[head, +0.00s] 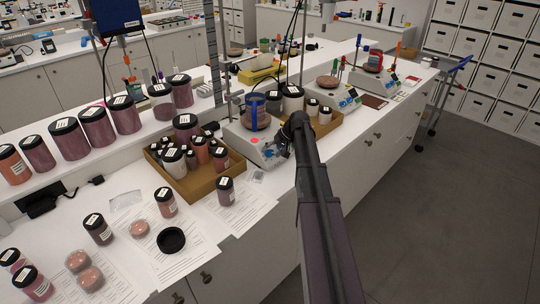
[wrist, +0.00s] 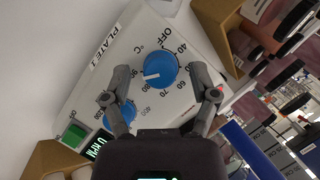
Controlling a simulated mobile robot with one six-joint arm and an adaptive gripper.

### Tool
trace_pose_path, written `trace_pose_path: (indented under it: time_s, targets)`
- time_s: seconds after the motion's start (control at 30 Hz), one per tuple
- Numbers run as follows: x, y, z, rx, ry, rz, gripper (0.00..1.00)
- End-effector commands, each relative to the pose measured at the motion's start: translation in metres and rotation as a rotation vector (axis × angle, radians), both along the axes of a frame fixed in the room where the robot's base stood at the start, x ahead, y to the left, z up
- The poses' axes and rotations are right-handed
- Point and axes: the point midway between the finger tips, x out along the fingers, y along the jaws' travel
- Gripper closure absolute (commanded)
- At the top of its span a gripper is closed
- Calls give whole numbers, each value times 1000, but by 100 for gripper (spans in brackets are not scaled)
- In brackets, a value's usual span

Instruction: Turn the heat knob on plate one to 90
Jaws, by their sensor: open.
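Plate one (head: 246,140) is a white hotplate on the bench in the head view, with my arm reaching its front right side. In the wrist view its panel (wrist: 103,75) reads "PLATE 1". The blue heat knob (wrist: 163,66) sits in a dial marked OFF and 40 upward. Its white pointer line lies between 80 and 90. My gripper (wrist: 160,72) is open, one finger on each side of the knob, with visible gaps. A second blue knob (wrist: 117,113) is partly hidden behind the left finger. In the head view the fingers and heat knob are not clear.
A cardboard tray of jars (head: 198,186) stands left of plate one, and another box (head: 322,128) of jars is on its right. A green switch (wrist: 75,133) and an RPM display (wrist: 98,143) are on the panel. Two more hotplates stand farther back.

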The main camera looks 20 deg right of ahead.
Motion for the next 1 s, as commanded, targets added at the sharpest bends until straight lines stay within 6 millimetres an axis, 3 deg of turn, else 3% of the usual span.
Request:
trace_pose_path:
  time_s: [0.37, 1.0]
  targets:
    - [0, 0, 1, -58, -22, 59, 24]
    - [-1, 3, 1, -409, -149, 423, 24]
